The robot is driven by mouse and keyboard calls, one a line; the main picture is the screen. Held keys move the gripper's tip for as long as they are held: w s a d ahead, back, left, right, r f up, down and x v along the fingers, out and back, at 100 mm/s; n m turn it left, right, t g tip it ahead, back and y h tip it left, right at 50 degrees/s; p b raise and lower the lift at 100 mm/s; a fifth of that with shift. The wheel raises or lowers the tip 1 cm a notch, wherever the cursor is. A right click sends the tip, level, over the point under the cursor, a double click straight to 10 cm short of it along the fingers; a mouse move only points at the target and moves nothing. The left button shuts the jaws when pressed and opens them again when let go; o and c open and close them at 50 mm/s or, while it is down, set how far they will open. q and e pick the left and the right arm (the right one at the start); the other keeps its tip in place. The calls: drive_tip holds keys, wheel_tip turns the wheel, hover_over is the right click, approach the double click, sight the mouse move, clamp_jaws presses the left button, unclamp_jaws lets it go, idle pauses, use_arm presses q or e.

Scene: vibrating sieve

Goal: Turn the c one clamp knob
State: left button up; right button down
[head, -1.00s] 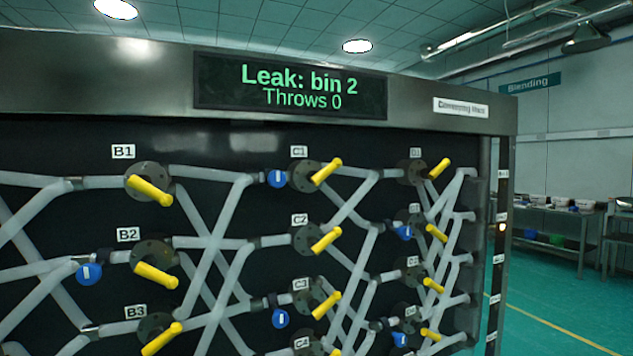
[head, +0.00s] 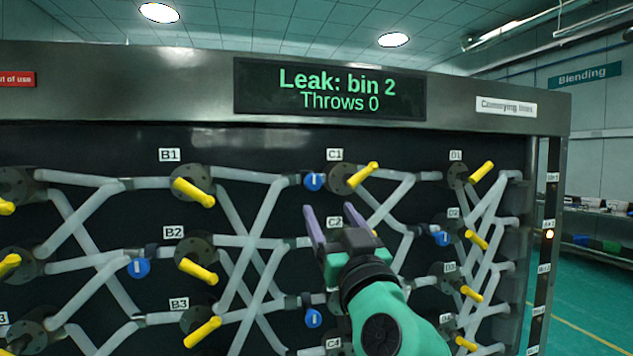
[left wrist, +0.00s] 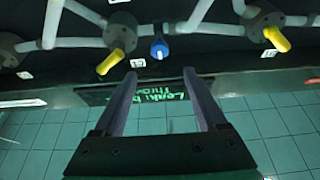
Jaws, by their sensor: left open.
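The c one clamp knob (head: 313,182) is a round blue knob with a white mark, left of the C1 valve on a pale pipe. It also shows in the left wrist view (left wrist: 159,47), above and between the fingertips. My left gripper (head: 337,207) is open and empty, its two purple fingers pointing up just below the knob in the head view. The wrist view shows the fingers (left wrist: 160,73) apart from the knob. The C1 valve (head: 340,178) has a yellow handle (head: 363,176) tilted up to the right. The gripper hides most of the C2 valve.
Yellow B1 (head: 193,192) and D1 (head: 481,172) handles stick out on either side. Other blue knobs sit lower left (head: 138,267), below (head: 313,318) and right (head: 440,238). A display (head: 330,90) above reads "Leak: bin 2, Throws 0".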

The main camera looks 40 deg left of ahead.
sight(314, 182)
use_arm(q)
drive_tip(key=p+x, duration=0.4)
drive_tip(key=x, duration=0.6)
drive_tip(key=shift+a+r, duration=0.15)
drive_tip(key=shift+a, duration=0.1)
drive_tip(key=shift+w+a, duration=0.3)
clamp_jaws()
